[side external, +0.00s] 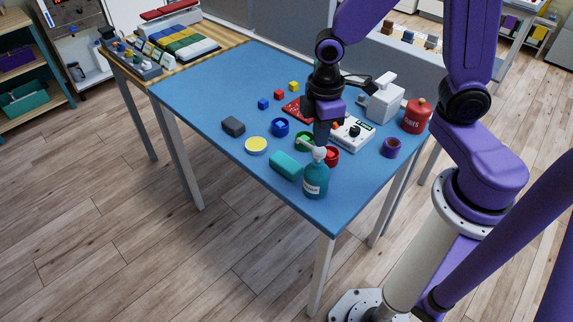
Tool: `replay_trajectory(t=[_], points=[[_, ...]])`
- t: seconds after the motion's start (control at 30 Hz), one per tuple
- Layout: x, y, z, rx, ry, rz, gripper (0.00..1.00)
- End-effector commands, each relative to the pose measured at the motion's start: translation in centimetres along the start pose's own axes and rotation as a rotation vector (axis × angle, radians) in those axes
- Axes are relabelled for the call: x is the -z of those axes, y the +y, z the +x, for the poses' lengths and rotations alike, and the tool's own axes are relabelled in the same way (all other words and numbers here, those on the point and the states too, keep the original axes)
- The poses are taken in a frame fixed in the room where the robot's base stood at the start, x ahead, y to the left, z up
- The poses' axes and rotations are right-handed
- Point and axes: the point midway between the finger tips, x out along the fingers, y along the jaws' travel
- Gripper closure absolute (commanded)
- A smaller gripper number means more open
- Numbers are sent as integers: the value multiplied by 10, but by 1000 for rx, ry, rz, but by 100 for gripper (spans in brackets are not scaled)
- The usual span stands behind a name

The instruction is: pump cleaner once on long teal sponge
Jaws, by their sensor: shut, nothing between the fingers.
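The cleaner bottle (316,181) is teal with a pale pump head and stands upright near the front corner of the blue table. Its nozzle points left, roughly toward the sponge side. The long teal sponge (286,166) lies on the table just left of the bottle. My gripper (321,141) points down with its fingers shut and empty. Its fingertips appear right at or just above the pump head; I cannot tell whether they touch it.
Green, red and blue (279,127) round containers stand behind the bottle, close to my gripper. A yellow-topped round pad (256,145) and a dark grey block (233,126) lie left. A white device (352,133), purple ring (390,147) and red canister (416,116) stand right.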

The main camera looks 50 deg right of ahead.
Motion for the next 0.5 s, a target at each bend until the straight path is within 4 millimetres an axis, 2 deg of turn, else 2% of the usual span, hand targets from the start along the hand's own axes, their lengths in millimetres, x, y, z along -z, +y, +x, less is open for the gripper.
replay_trajectory(t=[0.33,0.5], points=[[0,0,-1,0,1,0,100],[1,0,-14,-2,4,-1,100]])
